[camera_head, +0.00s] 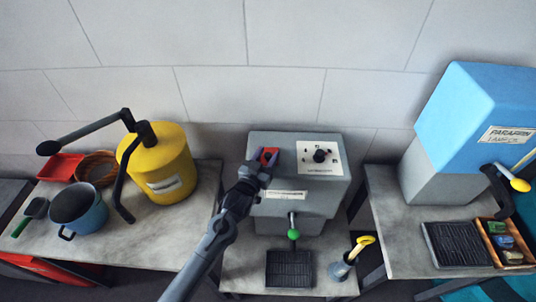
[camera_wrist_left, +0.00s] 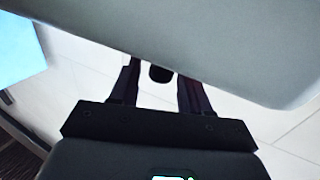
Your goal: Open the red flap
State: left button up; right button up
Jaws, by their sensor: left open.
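A small red flap (camera_head: 266,153) is on the top left of the grey machine (camera_head: 318,203), partly hidden behind my left gripper. My left gripper (camera_head: 262,161) is open with its fingers at the flap; I cannot tell whether they touch it. In the left wrist view, the two dark fingers (camera_wrist_left: 160,88) stand apart, with a dark rounded piece (camera_wrist_left: 160,73) showing between them. A grey surface (camera_wrist_left: 225,45) covers the upper part of that view, and no red shows there. My right gripper is not in view.
A white panel with a black dial (camera_head: 320,156) is right of the flap. A green-knobbed lever (camera_head: 293,234) is below on the front. A yellow canister (camera_head: 160,165) stands left and a blue paraffin tank (camera_head: 475,115) right. The wall is behind.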

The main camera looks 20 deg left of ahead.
pick_arm(q)
jog(key=shift+w, duration=0.55)
jog(key=shift+c, duration=0.5)
grip_shut()
